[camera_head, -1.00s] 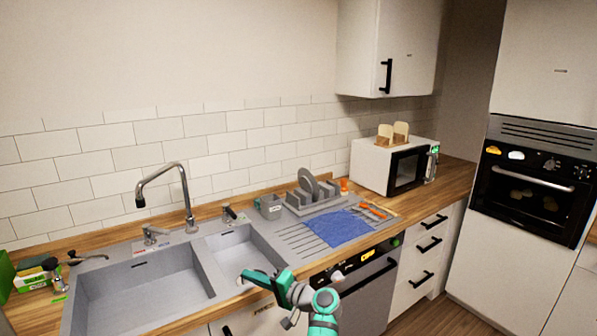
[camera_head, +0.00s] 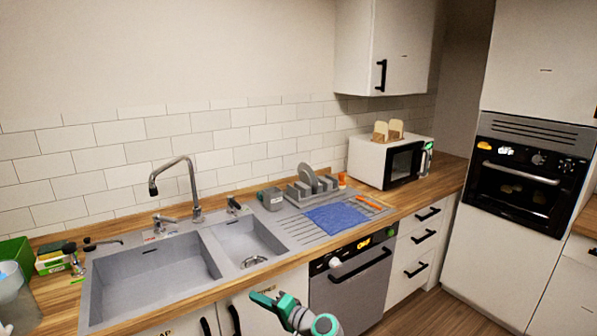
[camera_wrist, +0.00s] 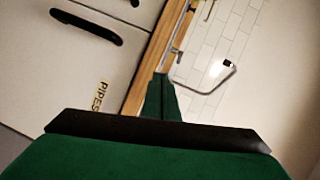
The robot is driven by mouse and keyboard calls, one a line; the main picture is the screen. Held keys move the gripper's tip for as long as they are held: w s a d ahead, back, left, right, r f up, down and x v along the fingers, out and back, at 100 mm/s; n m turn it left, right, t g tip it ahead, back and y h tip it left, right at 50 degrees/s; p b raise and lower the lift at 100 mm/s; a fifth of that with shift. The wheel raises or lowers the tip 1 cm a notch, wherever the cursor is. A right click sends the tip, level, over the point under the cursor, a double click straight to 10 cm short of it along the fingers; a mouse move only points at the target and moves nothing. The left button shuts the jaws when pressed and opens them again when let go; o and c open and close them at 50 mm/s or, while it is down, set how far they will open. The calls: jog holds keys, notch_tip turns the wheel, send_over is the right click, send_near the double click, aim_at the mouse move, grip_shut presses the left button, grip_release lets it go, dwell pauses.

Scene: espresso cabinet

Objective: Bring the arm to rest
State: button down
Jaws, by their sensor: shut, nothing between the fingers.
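My gripper (camera_head: 264,297) is green and shows at the bottom of the head view, in front of the cabinet doors below the sink. My arm is folded there, with its turquoise joint at the bottom edge. In the wrist view my gripper (camera_wrist: 163,92) has its two green fingers pressed together, with nothing between them. It is apart from the counter edge and the cabinet.
The double sink (camera_head: 155,275) with its faucet (camera_head: 178,180) lies behind my gripper. A blue cloth (camera_head: 337,218) and dish rack (camera_head: 312,188) sit right of it. A microwave (camera_head: 385,160) stands farther right. Cabinet doors (camera_head: 180,325) face my arm.

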jog(key=s+d+f+m+t+h, duration=0.1)
jog(key=s+d+f+h, duration=0.2)
jog(key=s+f, duration=0.5)
jog(key=s+d+f+m+t+h, duration=0.1)
jog(key=s+d+f+h, duration=0.25)
jog(key=f, duration=0.85)
jog(key=s+d+f+n+h, duration=0.1)
jog(key=s+d+f+h, duration=0.2)
jog(key=s, duration=0.6)
jog(key=s+d+f+h, duration=0.1)
jog(key=s+d+f, duration=0.3)
jog(key=s, duration=0.5)
jog(key=s+d+r+n+t+h, duration=0.1)
jog(key=s+r, duration=0.1)
jog(key=s, duration=0.6)
jog(key=s+r+n+t+h, duration=0.1)
jog(key=s+r, duration=0.1)
jog(key=s, duration=0.7)
jog(key=s+a+r+n+t, duration=0.1)
jog(key=s+a+r+n, duration=0.1)
jog(key=s+r, duration=1.2)
notch_tip(320, 180, up, 3)
jog(key=shift+n+t+h, duration=0.35)
jog(key=shift+n+t, duration=0.05)
jog(key=shift+n, duration=0.4)
jog(key=shift+s, duration=0.1)
